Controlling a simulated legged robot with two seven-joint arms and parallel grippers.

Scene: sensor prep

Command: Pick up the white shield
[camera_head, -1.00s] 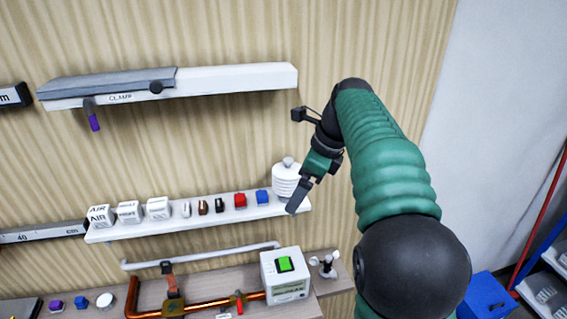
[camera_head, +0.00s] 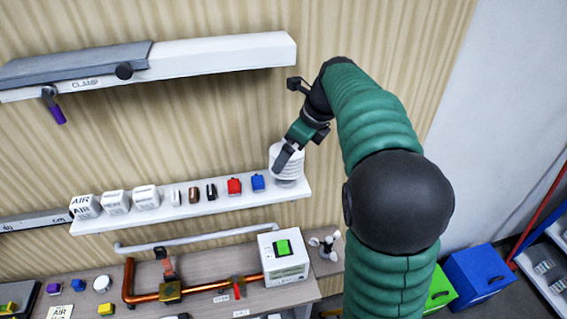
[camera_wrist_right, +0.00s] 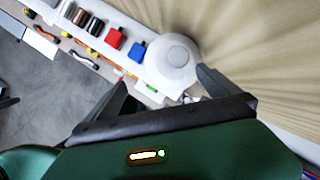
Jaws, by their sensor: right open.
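The white shield (camera_head: 290,173) is a ribbed, round white body standing upright at the right end of the wall shelf. In the right wrist view its round top (camera_wrist_right: 172,58) shows just beyond and between my fingertips. My right gripper (camera_head: 283,158) reaches it from above and the right, and one dark finger overlaps the shield in the head view. The wrist view shows the right gripper (camera_wrist_right: 163,77) with its fingers wide apart and nothing held. I cannot tell whether a finger touches the shield. My left gripper is not in view.
Left of the shield on the white shelf (camera_head: 225,203) stand a blue block (camera_head: 258,183), a red block (camera_head: 234,186) and several small parts. A long clamp rail (camera_head: 220,55) hangs above. Below are a white box with a green button (camera_head: 283,254) and copper pipe (camera_head: 200,289).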

